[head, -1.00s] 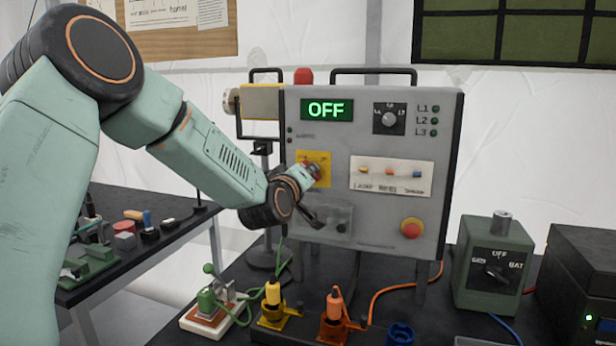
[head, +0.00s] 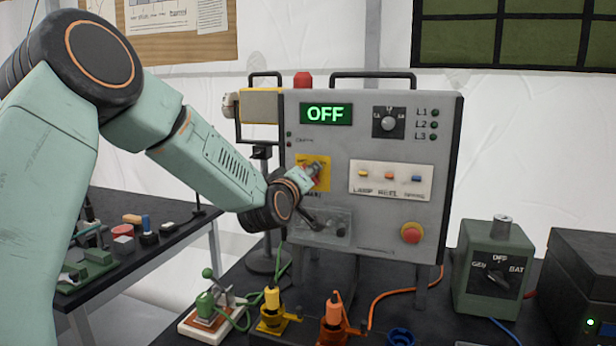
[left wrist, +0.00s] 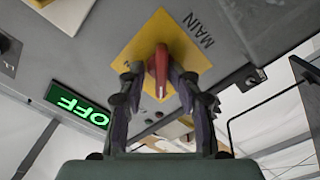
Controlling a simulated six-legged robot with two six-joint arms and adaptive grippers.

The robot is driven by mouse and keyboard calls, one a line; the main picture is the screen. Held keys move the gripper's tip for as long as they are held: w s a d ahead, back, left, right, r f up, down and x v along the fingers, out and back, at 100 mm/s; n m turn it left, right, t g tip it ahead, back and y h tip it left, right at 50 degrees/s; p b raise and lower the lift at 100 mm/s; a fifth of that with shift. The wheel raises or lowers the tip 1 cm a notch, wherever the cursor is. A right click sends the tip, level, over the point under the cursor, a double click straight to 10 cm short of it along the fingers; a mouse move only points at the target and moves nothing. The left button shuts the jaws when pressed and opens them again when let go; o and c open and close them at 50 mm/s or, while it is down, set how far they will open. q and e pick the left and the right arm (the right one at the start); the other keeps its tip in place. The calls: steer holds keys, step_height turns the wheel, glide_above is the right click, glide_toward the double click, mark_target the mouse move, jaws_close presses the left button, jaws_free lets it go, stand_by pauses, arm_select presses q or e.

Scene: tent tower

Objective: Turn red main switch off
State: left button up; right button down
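The red main switch (left wrist: 158,72) sits on a yellow plate (left wrist: 150,40) marked MAIN on the grey panel. In the left wrist view its red handle lies between the two fingers of my left gripper (left wrist: 158,80), which close in on it from both sides. In the head view, my left gripper (head: 311,178) is at the yellow plate (head: 324,162) on the panel's left side and hides most of the switch. The green display (head: 326,113) reads OFF; it also shows in the left wrist view (left wrist: 78,104). My right gripper is not in view.
The grey panel (head: 390,235) also bears a black rotary knob (head: 388,122), several small coloured switches (head: 390,176) and a red button (head: 411,233). Below it stand yellow (head: 271,298) and orange (head: 333,308) plugs. A green box (head: 496,270) stands to the right.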

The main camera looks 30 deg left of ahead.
arm_select(q)
steer(key=v, duration=1.2)
steer(key=shift+s+f, duration=0.1)
steer(key=shift+f, duration=0.05)
stand_by(0.5)
